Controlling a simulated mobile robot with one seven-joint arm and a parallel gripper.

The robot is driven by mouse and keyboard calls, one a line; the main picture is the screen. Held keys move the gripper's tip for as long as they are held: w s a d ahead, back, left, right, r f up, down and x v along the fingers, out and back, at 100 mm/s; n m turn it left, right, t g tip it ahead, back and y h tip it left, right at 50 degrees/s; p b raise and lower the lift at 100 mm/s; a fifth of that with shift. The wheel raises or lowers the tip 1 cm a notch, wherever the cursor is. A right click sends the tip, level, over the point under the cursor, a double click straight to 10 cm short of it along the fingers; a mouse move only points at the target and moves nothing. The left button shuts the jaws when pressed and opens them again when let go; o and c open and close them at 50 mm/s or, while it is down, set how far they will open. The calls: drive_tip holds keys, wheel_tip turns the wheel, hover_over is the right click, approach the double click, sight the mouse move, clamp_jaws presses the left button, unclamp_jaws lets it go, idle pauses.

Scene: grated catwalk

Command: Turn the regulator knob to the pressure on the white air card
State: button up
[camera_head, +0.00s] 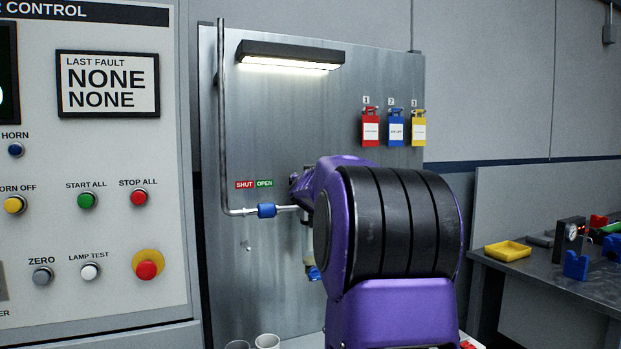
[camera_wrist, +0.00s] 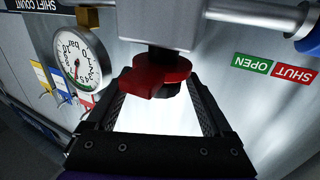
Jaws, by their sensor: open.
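The regulator knob (camera_wrist: 172,68), a red part with a black part under it, hangs below a grey metal body in the wrist view, which looks upside down. My gripper (camera_wrist: 160,88) is open, with one finger on each side of the knob. I cannot tell whether the fingers touch it. A round bar gauge (camera_wrist: 82,54) is left of the knob; its needle points down in the picture, and I cannot read the value surely. In the head view my purple arm hides the knob and gripper. I cannot make out a white air card in either view.
A metal panel (camera_head: 270,110) carries a lamp (camera_head: 290,55), a pipe with a blue fitting (camera_head: 267,211), a SHUT/OPEN label (camera_head: 254,184) and red, blue and yellow tags (camera_head: 396,128). A control cabinet (camera_head: 100,220) stands left. A bench (camera_head: 560,275) with a yellow tray (camera_head: 508,251) stands right.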

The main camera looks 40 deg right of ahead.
clamp_jaws()
idle(0.3)
drive_tip(key=shift+s+d+f+n+t+y+b, duration=0.1)
drive_tip(key=shift+n+t+y+b, duration=0.25)
drive_tip(key=shift+b, duration=0.2)
drive_tip(key=shift+s+d+f+n+t+y+b, duration=0.15)
drive_tip(key=shift+n+y+b, duration=0.1)
drive_tip(key=shift+y+b, duration=0.25)
drive_tip(key=shift+w+r+n+t+y+b, duration=0.1)
drive_tip(key=shift+r+n+t+y+b, duration=0.1)
drive_tip(key=shift+n+t+y+b, duration=0.55)
drive_tip(key=shift+w+a+r+n+t+y+p, duration=0.1)
drive_tip(key=shift+n+t+y+p, duration=0.25)
drive_tip(key=shift+n+y, duration=0.75)
drive_tip(key=shift+r+n+t+y+p, duration=0.1)
drive_tip(key=shift+n+y+p, duration=0.4)
drive_tip(key=shift+y, duration=1.2)
drive_tip(key=shift+n+y+p, duration=1.25)
drive_tip(key=shift+y+p, duration=0.15)
drive_tip(key=shift+y, duration=0.6)
drive_tip(key=shift+a+f+n+y+p, duration=0.15)
drive_tip(key=shift+n+y+p, duration=0.15)
drive_tip(key=shift+n+y, duration=0.15)
